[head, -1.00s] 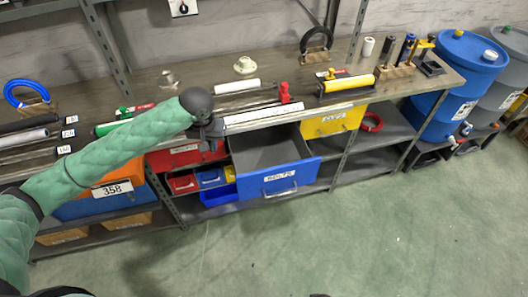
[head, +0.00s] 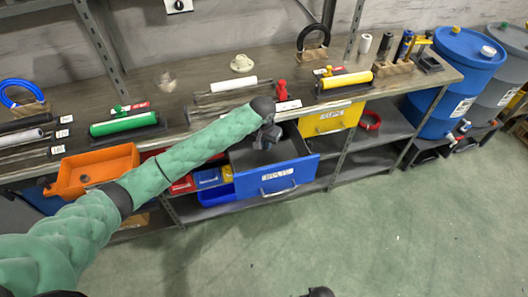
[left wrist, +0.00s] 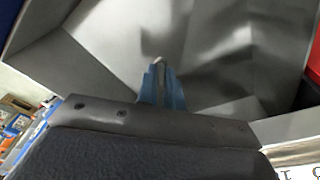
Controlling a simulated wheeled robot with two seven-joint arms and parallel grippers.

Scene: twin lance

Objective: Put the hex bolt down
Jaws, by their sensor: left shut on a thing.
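My left gripper (head: 266,139) hangs over the open blue drawer (head: 275,182) with a white label that seems to read BOLTS. In the left wrist view its blue fingers (left wrist: 161,88) point down into the drawer's bare grey inside (left wrist: 225,50). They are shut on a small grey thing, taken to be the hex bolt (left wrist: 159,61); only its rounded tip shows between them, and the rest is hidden. The head view does not show the bolt.
The workbench (head: 205,73) behind carries rollers, a red clamp (head: 282,91) and a pale flanged piece (head: 242,63). An orange drawer (head: 95,170) sticks out at left, and a yellow drawer (head: 332,119) is at right. A blue barrel (head: 455,75) stands far right.

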